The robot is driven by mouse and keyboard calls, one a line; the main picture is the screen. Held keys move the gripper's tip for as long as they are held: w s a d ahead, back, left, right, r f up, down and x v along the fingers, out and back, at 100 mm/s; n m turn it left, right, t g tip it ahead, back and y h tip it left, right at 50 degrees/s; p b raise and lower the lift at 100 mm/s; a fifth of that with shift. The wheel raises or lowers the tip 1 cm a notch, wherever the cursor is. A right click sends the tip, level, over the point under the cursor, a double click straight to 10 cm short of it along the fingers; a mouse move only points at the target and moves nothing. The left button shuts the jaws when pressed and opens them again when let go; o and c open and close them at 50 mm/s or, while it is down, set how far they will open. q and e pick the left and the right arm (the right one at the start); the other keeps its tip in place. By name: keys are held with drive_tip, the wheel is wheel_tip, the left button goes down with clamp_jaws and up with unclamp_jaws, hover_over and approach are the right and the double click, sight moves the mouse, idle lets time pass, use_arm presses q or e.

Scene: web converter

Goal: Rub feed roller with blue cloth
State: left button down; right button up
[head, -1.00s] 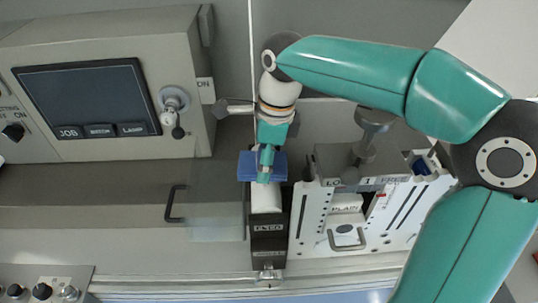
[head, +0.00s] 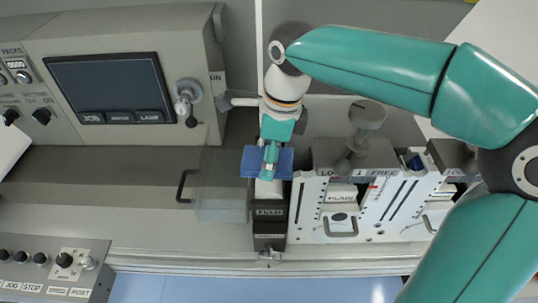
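The blue cloth (head: 253,162) is under the fingertips of my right gripper (head: 269,165), whose arm comes in from the right. The gripper looks shut on the cloth, and the cloth sticks out on both sides of the fingers. The white feed roller (head: 268,190) lies just below the cloth in the picture, behind a black block labelled FEED (head: 270,213). The cloth covers the roller's far part; I cannot tell how firmly it touches. My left gripper is not in view.
A clear guard with a black handle (head: 183,186) stands left of the roller. White slotted plates (head: 343,213) and a grey bar with a knob (head: 367,115) stand close on the right. A screen (head: 107,88) is at the back left, a button panel (head: 50,268) at the front left.

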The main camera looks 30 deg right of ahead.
drive_tip(key=shift+r+p, duration=1.4)
drive_tip(key=shift+r, duration=0.5)
